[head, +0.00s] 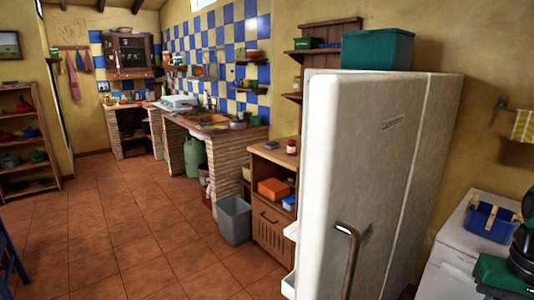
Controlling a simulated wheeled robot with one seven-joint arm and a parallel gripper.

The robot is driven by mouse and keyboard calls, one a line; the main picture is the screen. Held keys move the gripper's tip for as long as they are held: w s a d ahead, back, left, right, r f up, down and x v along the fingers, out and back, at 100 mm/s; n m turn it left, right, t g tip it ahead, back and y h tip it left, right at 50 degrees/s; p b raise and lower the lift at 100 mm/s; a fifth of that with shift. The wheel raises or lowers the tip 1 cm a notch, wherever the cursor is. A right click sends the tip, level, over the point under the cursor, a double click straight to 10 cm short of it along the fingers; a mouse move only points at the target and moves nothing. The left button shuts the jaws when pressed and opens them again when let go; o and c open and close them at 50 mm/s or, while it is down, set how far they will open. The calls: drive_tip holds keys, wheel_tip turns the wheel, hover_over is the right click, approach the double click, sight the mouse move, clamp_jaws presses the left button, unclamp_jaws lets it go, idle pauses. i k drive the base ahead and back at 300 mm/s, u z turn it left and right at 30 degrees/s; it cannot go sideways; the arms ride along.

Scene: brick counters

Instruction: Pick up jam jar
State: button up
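A small jar (291,147) with a red lower part and a pale band stands upright on the top of a wooden cabinet (275,156). I take it to be the jam jar, though it is too small to read a label. The cabinet is left of the white fridge, whose side stands close in front of it. My gripper is not in view.
The white fridge (365,150) with a metal handle (347,255) stands large in front. A grey bin (234,220) is on the floor beside the cabinet. A blue basket (489,221) sits on a white appliance at right. The tiled floor (110,235) is clear at left.

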sight(291, 150)
drive_tip(key=u, duration=1.6)
drive_tip(key=i, duration=4.1)
drive_tip(key=z, duration=2.3)
